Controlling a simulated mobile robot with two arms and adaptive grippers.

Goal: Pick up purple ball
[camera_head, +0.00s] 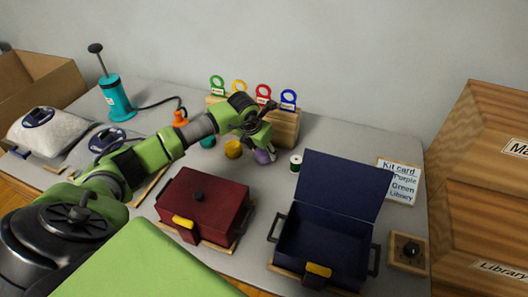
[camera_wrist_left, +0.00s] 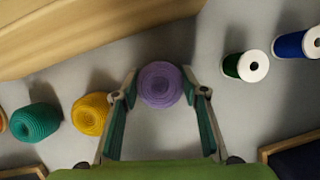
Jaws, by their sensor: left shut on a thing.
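The purple ball (camera_head: 264,156), a ball of yarn, is on the grey table in front of the wooden rack in the head view. In the left wrist view the purple ball (camera_wrist_left: 160,84) sits between the two fingertips. My left gripper (camera_head: 262,148) reaches down over it and is shut on it; it also shows in the left wrist view (camera_wrist_left: 160,93). The gripper hides part of the ball in the head view. I cannot tell whether the ball is clear of the table. My right gripper is not in view.
A yellow ball (camera_head: 233,149) and teal ball (camera_head: 208,141) lie left; a green spool (camera_head: 296,162) stands right. The wooden rack (camera_head: 285,128) is behind. A shut red box (camera_head: 203,203) and open blue box (camera_head: 322,240) stand in front. A kit card (camera_head: 398,180) is at right.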

